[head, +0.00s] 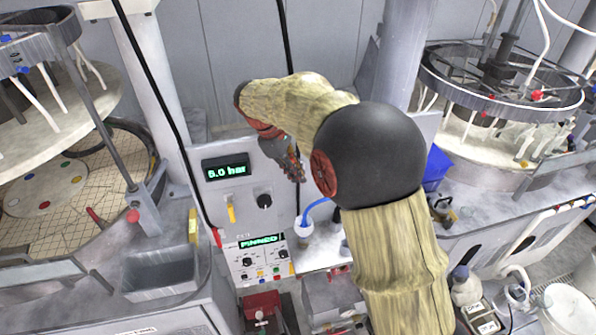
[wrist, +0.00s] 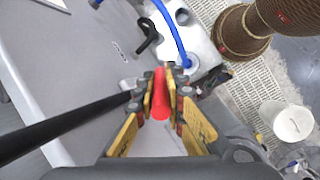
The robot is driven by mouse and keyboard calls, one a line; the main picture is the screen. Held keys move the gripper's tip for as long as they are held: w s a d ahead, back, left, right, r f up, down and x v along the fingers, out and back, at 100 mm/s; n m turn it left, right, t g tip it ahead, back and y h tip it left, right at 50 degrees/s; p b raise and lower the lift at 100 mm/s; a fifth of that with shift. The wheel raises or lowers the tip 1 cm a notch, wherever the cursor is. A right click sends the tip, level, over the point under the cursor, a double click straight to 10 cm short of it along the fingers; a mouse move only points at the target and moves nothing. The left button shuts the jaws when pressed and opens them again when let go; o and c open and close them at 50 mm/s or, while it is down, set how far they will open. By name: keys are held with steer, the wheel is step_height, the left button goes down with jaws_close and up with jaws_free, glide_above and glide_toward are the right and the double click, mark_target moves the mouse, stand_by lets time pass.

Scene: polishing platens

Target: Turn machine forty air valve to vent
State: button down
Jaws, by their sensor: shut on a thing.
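A red handle (wrist: 160,98), likely the air valve's, sits between the yellow-padded fingers of my gripper (wrist: 161,85) in the wrist view. The fingers are shut on it. In the head view my gripper (head: 295,172) is at the right part of the grey machine panel (head: 237,205), and my arm and fingers hide the handle there. The valve's body and any vent marking are hidden. The panel has a display (head: 226,168) reading 5.0 bar, a yellow lever (head: 231,210) and a black knob (head: 264,201). I cannot read a machine number.
A blue hose (wrist: 172,30) runs to a white fitting close beyond my fingers. A black cable (wrist: 60,125) crosses left of them. A lower control box (head: 262,262) has knobs and a green display. Polishing machines stand left (head: 75,275) and right (head: 500,95).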

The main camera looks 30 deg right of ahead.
steer(key=c, duration=1.9)
jaws_free()
steer(key=shift+o, duration=0.4)
steer(key=v, duration=1.2)
steer(key=shift+c, duration=0.4)
